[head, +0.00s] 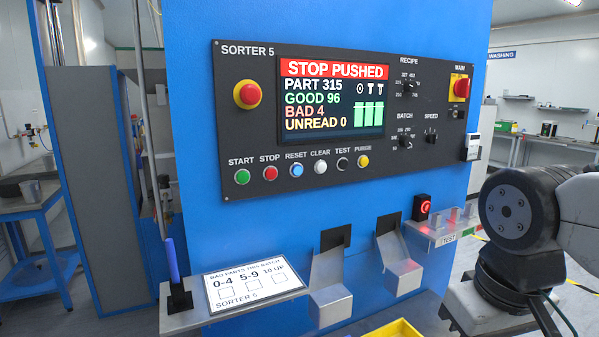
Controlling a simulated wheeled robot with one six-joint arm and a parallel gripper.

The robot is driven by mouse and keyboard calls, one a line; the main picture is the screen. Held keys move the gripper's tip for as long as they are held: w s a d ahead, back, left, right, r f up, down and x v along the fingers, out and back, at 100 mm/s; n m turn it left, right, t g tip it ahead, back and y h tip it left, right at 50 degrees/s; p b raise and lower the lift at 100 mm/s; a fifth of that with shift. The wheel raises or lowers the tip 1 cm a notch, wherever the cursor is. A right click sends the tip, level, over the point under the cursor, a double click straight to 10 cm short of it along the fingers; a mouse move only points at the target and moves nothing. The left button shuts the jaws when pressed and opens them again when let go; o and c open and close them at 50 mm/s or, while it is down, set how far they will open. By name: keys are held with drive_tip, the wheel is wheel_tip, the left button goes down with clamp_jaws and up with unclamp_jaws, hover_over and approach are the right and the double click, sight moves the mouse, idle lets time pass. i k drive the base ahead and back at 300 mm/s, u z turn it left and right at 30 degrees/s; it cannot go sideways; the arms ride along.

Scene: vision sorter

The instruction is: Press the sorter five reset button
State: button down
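The sorter five panel (225,110) is a black plate on a blue cabinet, labelled SORTER 5. The reset button (296,171) is the round blue one in the lower row, under the label RESET. It sits between the red stop button (270,173) and the white clear button (320,167). The screen (331,98) reads STOP PUSHED, PART 315, GOOD 96, BAD 4, UNREAD 0. My arm shows at the right edge, well apart from the panel. My gripper is not in view.
A red emergency knob (247,95) sits left of the screen. Below the panel, a shelf holds a card (254,285) and a blue pen upright in a stand (180,299). Two metal chutes (331,304) jut out, with a yellow bin (394,330) below. A test ledge (441,231) is at right.

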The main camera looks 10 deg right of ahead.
sight(297, 170)
drive_tip(key=u, duration=1.8)
drive_tip(key=k, duration=0.8)
drive_tip(key=z, duration=0.75)
drive_tip(key=i, duration=0.5)
drive_tip(key=u, duration=0.05)
